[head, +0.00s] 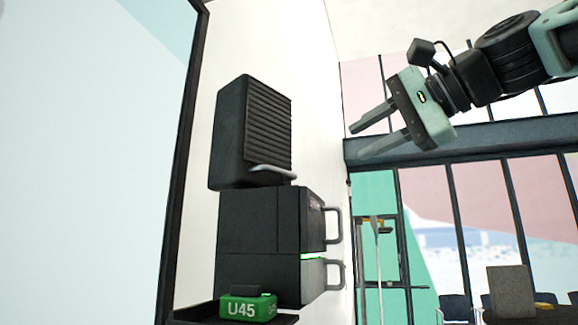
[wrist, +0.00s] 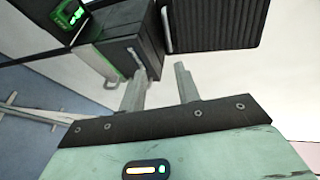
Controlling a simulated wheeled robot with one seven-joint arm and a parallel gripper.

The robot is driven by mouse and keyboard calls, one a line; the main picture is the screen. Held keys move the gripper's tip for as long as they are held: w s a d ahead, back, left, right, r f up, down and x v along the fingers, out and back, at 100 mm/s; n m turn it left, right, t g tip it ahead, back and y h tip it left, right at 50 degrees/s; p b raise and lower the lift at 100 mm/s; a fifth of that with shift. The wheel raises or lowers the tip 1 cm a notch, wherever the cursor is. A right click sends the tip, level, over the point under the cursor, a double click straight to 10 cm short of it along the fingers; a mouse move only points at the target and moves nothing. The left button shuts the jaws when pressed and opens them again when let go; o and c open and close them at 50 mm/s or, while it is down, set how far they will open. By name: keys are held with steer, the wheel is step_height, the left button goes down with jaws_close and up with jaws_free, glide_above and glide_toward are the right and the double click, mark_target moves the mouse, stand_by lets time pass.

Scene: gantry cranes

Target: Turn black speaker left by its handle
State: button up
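The black speaker (head: 240,130) stands on top of a dark two-drawer cabinet, its ribbed face turned to the right. A pale grey handle (head: 272,170) sticks out at the lower part of that face. In the wrist view the speaker (wrist: 222,20) is at the top, with the handle (wrist: 166,30) at its left edge. My gripper (head: 362,136) is in the air to the right of the speaker, well apart from it. Its two fingers are spread with nothing between them; the wrist view shows the same gap between the fingertips (wrist: 160,77).
The dark cabinet (head: 250,235) under the speaker has two grey loop handles on its right side. A green U45 block (head: 248,308) sits on a black tray in front. A white wall is behind. Windows and chairs (head: 457,306) are at the right. The air between gripper and speaker is clear.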

steer(key=r, duration=0.2)
steer(key=p, duration=1)
glide_toward(285, 172)
steer(key=x, duration=0.9)
jaws_close()
